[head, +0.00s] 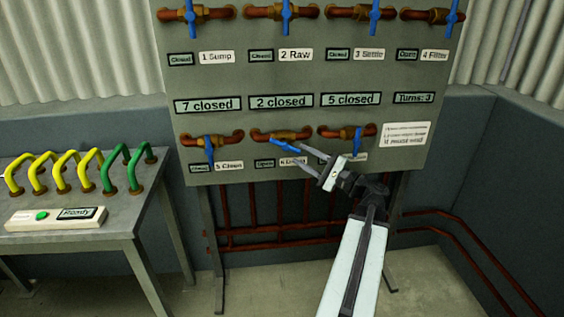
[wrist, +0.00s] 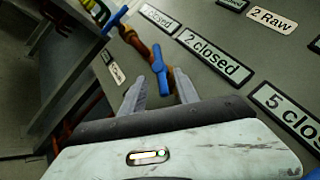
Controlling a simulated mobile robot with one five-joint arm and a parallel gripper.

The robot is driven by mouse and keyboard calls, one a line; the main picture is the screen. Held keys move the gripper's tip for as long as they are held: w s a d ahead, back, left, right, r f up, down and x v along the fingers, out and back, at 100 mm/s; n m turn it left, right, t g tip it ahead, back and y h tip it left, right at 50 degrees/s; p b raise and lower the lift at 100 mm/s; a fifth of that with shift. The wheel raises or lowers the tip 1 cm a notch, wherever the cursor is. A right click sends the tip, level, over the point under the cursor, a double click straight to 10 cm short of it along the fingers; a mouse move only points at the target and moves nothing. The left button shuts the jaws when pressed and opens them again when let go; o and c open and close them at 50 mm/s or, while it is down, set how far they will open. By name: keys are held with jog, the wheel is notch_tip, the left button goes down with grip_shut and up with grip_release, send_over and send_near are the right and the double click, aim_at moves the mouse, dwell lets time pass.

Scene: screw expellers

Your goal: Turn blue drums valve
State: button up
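The grey valve panel (head: 300,80) stands in front of me. The lower middle valve has a blue handle (head: 286,146) lying nearly level, tilted down to the right. Its label (head: 293,162) appears to read "6 Drums", partly blurred, with a small tag that looks like "Open". My gripper (head: 300,157) is open just in front of this valve. In the wrist view a blue handle (wrist: 160,77) on a copper pipe sits ahead of the two spread fingers (wrist: 160,88), roughly between them. I cannot tell whether they touch it.
Blue handles beside it, labelled 5 Clean (head: 209,149) and one partly hidden (head: 357,140), hang down. Signs read "7 closed" (head: 207,104), "2 closed" (head: 281,102), "5 closed" (head: 350,99) and "Turns: 3" (head: 413,97). A bench (head: 100,215) with yellow and green hoops stands left.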

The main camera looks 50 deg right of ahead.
aim_at(285, 148)
jog(key=shift+w+r, duration=0.1)
jog(key=shift+w, duration=0.05)
jog(key=p+x, duration=0.1)
jog(key=x, duration=0.6)
jog(key=shift+w+p, duration=0.2)
jog(key=shift+p, duration=0.2)
grip_shut()
jog(key=shift+s+a, duration=0.1)
jog(key=shift+a, duration=0.3)
jog(key=shift+d, duration=0.3)
